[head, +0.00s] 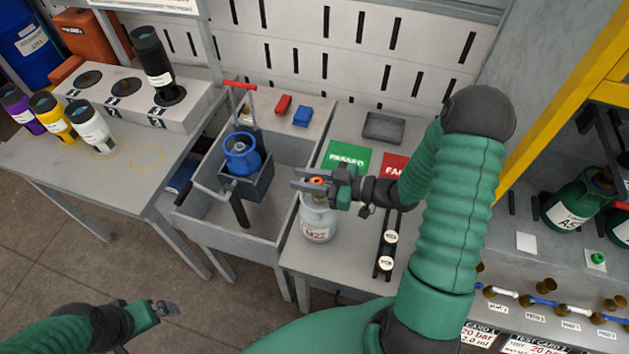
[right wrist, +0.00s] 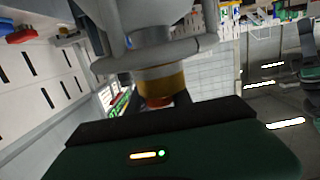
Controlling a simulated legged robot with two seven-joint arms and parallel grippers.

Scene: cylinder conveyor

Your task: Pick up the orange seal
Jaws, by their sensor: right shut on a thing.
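The orange seal (head: 316,181) is a small orange ring at the top of a pale grey cylinder (head: 318,222) labelled M22, which stands upright on the bench. My right gripper (head: 308,181) is shut on the seal, its fingers on either side. In the right wrist view the seal (right wrist: 158,102) shows as a red-orange patch against a brass valve (right wrist: 160,80), with the gripper's dark edge hiding part of it. I cannot tell whether the seal is clear of the valve. My left gripper (head: 166,309) is low at the left, far from the cylinder; its jaw opening is unclear.
A sink-like tub (head: 205,215) with a blue cylinder (head: 241,153) in a holder is left of the bench. Green PASSED (head: 346,157) and red (head: 394,167) mats lie behind my right gripper. A dark rack (head: 387,245) stands to its right.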

